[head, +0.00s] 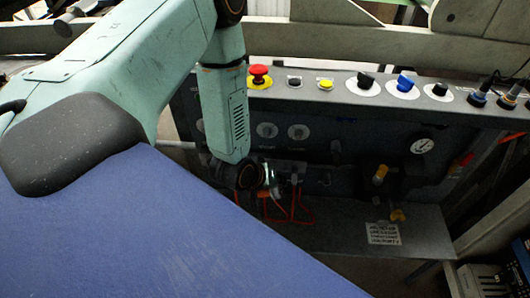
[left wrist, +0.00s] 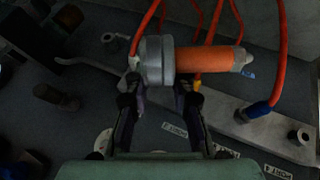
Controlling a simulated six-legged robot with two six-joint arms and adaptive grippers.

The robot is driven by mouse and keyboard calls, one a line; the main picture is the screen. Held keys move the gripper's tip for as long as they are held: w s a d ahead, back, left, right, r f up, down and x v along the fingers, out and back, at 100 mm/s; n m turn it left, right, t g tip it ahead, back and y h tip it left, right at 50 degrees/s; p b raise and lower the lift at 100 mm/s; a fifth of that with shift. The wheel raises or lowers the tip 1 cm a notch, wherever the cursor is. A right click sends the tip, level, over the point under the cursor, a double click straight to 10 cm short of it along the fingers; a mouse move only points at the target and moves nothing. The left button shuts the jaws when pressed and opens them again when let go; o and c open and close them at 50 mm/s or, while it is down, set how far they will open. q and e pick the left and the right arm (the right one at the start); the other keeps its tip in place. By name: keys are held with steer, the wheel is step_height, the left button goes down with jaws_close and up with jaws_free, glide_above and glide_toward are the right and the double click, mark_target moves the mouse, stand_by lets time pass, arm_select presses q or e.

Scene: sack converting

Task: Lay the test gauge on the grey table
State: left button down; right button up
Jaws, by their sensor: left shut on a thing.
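My left gripper (head: 262,178) hangs in front of the dark panel in the head view. In the left wrist view its two fingers (left wrist: 160,88) are closed on a grey metal cylinder with an orange sleeve, which I take to be the test gauge (left wrist: 154,60). The orange part points right and ends in a pale tip. No dial face shows on it. In the head view the held thing is too small and dark to make out. A grey surface (head: 425,240), probably the grey table, lies below the panel, to the right of the gripper. My right gripper is not in view.
The control panel (head: 345,88) carries a red stop button (head: 259,76) and several knobs. A round white dial (head: 422,146) and yellow fittings (head: 380,174) are on the right. Orange hoses (head: 300,208) hang near my gripper. A paper label (head: 382,233) is at the grey surface's front.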

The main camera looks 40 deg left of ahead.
mark_target(267, 194)
arm_select(q)
steer(key=f+n, duration=0.2)
steer(key=a+f+n+g, duration=0.1)
steer(key=f+n, duration=0.1)
steer(key=n, duration=0.1)
steer(key=a+f+n+y, duration=0.1)
steer(key=f+n, duration=0.1)
steer(key=shift+s+a+f+n+p, duration=0.1)
steer(key=shift+s+n+p, duration=0.15)
steer(key=shift+n+p, duration=0.05)
steer(key=f+n, duration=0.1)
steer(key=n, duration=0.2)
steer(key=f+n+y, duration=0.1)
steer(key=n, duration=0.1)
steer(key=a+f+n, duration=0.1)
steer(key=n, duration=0.2)
steer(key=shift+w+f+n+y, duration=0.1)
steer(key=shift+f+n+y, duration=0.1)
steer(key=shift+n+y, duration=0.15)
steer(key=shift+f, duration=0.15)
steer(key=shift+f+b, duration=2.25)
steer(key=shift+f, duration=0.6)
steer(key=c, duration=1.1)
jaws_free()
steer(key=shift+o, duration=0.2)
